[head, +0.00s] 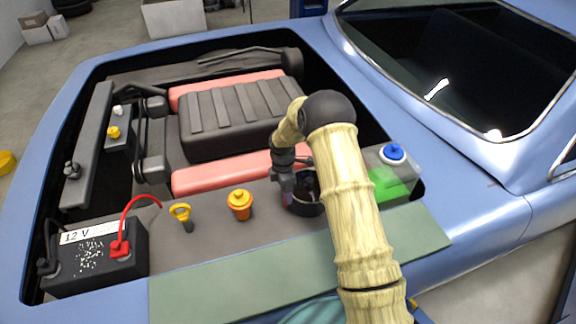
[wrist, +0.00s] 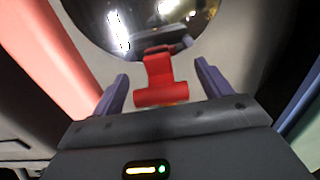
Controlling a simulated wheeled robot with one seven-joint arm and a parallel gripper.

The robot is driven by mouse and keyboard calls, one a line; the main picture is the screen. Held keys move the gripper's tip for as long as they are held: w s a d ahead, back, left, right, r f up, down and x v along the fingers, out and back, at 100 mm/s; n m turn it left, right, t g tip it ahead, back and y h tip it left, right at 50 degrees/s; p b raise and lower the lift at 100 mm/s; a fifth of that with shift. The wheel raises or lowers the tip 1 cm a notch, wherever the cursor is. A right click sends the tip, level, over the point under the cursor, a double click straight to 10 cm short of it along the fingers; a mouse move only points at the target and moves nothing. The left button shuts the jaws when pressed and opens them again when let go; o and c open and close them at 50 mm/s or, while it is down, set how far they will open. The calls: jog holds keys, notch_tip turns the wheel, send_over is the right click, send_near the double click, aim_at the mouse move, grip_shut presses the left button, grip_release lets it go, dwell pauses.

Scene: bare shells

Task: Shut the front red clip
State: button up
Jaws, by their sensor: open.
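The red clip (wrist: 160,78) shows in the wrist view as a red strap with a thick cross bar at its near end. Its far end meets the rim of a shiny round housing (wrist: 140,22). My gripper (wrist: 160,72) is open, with one purple finger on each side of the clip and gaps between. In the head view my gripper (head: 284,184) points down at the near left side of a dark round canister (head: 306,207). My arm and gripper hide most of the clip there. I cannot tell how far the clip stands from the housing.
An orange cap (head: 240,204) and a yellow ring handle (head: 181,214) stand left of the canister. A reservoir with a blue cap (head: 393,153) stands right. The battery (head: 95,262) is at the far left. A pink and black engine block (head: 240,112) lies behind.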

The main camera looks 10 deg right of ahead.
notch_tip(320, 180, up, 16)
jog(key=b, duration=0.2)
jog(key=shift+w+d, duration=0.15)
jog(key=shift+d, duration=0.3)
jog(key=shift+r, duration=0.1)
jog(key=s+d+r+m+t, duration=0.1)
jog(key=s+d+m, duration=0.1)
jog(key=s+m, duration=0.4)
jog(key=s+d+r+m, duration=0.1)
jog(key=s+d+m, duration=0.2)
jog(key=s+m, duration=0.4)
jog(key=s+d+m+t, duration=0.1)
jog(key=s+d+m, duration=0.2)
jog(key=s+m, duration=0.4)
jog(key=s, duration=0.7)
jog(key=shift+d+r+t, duration=0.25)
jog(key=shift+r+t, duration=0.05)
jog(key=shift+r, duration=0.1)
